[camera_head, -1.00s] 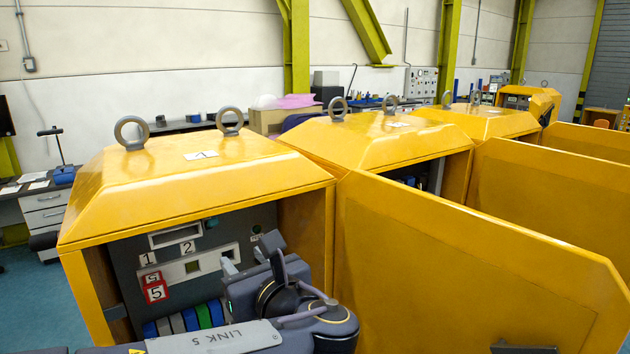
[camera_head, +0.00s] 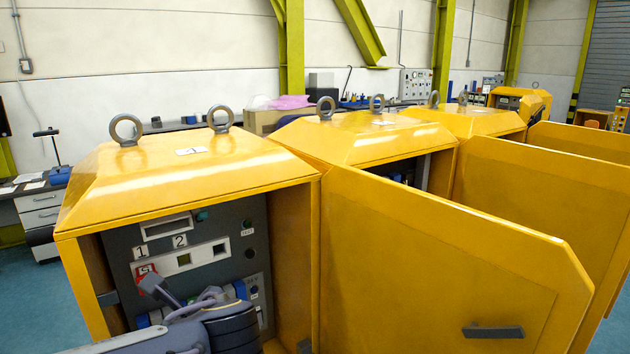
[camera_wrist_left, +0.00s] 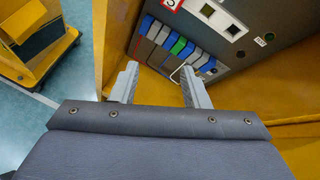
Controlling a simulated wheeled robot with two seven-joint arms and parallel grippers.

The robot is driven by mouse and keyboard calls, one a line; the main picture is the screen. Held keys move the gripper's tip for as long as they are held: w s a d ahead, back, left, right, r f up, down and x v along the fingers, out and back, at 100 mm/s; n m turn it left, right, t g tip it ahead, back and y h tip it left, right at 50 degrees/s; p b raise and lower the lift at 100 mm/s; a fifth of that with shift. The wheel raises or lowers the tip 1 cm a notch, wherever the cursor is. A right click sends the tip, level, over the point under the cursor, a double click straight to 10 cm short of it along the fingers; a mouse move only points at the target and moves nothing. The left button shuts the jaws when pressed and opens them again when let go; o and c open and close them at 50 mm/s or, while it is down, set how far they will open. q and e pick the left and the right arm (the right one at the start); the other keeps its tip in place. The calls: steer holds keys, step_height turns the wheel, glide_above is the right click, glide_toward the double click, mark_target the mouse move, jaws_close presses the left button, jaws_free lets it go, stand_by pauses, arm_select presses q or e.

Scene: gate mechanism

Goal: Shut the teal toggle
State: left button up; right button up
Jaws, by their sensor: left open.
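A row of coloured toggles (camera_wrist_left: 178,46) sits low on the grey panel in the open yellow cabinet, in the left wrist view. I see blue, grey, brown and green ones; I cannot tell which is teal, or which are shut. In the head view my left arm hides most of the row, and a blue toggle (camera_head: 240,289) shows beside it. My right gripper is out of view.
The cabinet's yellow side wall (camera_wrist_left: 115,40) is close to the left finger. The open yellow door (camera_head: 430,260) stands to the right, with a dark handle (camera_head: 492,332). The panel (camera_head: 218,218) has number labels, a red-framed label (camera_head: 146,272) and small windows. More yellow cabinets stand behind.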

arm_select(q)
steer(key=s+a+f+n+g+h, duration=0.4)
steer(key=s+a+f+n, duration=0.2)
steer(key=s+f+n, duration=0.35)
steer(key=s+d+f+n+h+b, duration=0.1)
steer(key=s+d+f+n+h, duration=0.1)
steer(key=n, duration=0.6)
steer(key=s+d+f+n+t+h, duration=0.1)
steer(key=s+d+f+n+h, duration=0.1)
steer(key=s+d+n+h, duration=0.2)
steer(key=s+n+h, duration=0.1)
steer(key=s+n, duration=0.2)
steer(key=shift+s+f+n+h+b, duration=0.15)
steer(key=shift+f+n+h+b, duration=0.15)
steer(key=shift+n+b, duration=0.05)
